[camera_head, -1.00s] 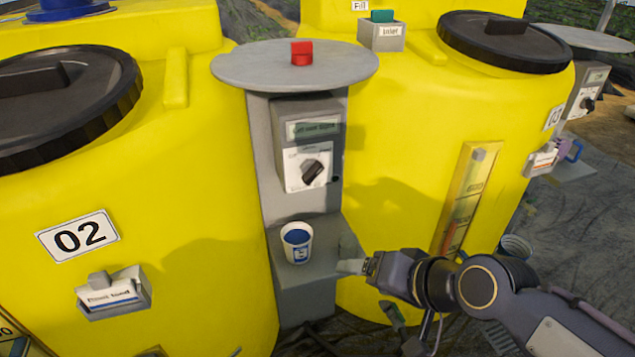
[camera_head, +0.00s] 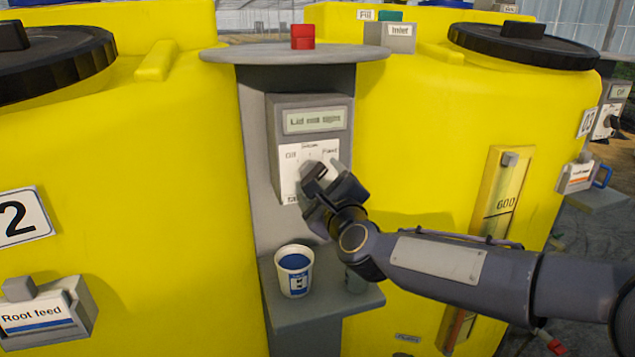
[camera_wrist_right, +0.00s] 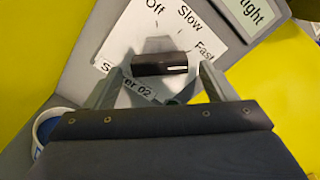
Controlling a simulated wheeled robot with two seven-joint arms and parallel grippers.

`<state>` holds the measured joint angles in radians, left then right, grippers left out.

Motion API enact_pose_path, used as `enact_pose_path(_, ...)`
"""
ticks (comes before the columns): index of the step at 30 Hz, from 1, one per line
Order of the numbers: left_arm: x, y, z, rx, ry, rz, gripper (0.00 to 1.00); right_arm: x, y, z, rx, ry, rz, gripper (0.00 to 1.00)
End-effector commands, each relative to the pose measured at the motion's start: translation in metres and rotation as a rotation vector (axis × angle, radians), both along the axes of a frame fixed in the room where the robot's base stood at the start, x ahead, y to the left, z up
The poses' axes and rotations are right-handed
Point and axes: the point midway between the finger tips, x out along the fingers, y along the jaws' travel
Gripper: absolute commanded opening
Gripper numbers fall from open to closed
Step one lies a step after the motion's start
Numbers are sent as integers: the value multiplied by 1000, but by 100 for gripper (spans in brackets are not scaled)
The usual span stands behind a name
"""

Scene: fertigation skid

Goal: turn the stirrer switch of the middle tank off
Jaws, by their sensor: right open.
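The stirrer switch is a black bar knob (camera_head: 313,174) on a white plate (camera_head: 293,158) marked Off, Slow and Fast, on the grey control box between two yellow tanks. The right wrist view shows the knob (camera_wrist_right: 160,63) close up, one end towards the Fast side; the plate (camera_wrist_right: 122,40) reads partly "02". My right gripper (camera_head: 323,178) is at the plate, partly covering the knob. In the wrist view its open fingers (camera_wrist_right: 160,80) stand to either side of the knob, with gaps visible. The left tank (camera_head: 150,200) bears a partly cut-off "2" sign. My left gripper is out of view.
A display (camera_head: 314,121) above the plate reads "Lid not tight". A white cup (camera_head: 294,270) with blue contents stands on the grey shelf (camera_head: 330,307) below. A red block (camera_head: 302,37) sits on the round grey top (camera_head: 250,54). Tank 03 (camera_head: 420,130) stands to the right.

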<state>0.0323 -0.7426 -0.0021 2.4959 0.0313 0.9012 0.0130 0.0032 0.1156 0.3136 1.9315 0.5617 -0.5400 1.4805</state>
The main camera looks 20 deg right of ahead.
Motion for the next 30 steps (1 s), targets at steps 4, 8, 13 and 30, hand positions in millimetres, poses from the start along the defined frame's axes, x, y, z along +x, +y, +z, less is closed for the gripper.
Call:
enact_pose_path(4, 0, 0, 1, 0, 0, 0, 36, 17, 1, 0, 0, 1, 0, 77)
enact_pose_path(8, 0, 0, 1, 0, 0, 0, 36, 22, 1, 0, -2, 1, 1, 77)
enact_pose_path(13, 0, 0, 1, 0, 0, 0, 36, 23, 1, 0, -3, 1, 1, 77)
enact_pose_path(30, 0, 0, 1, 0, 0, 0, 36, 22, 1, 0, -10, 0, 1, 33)
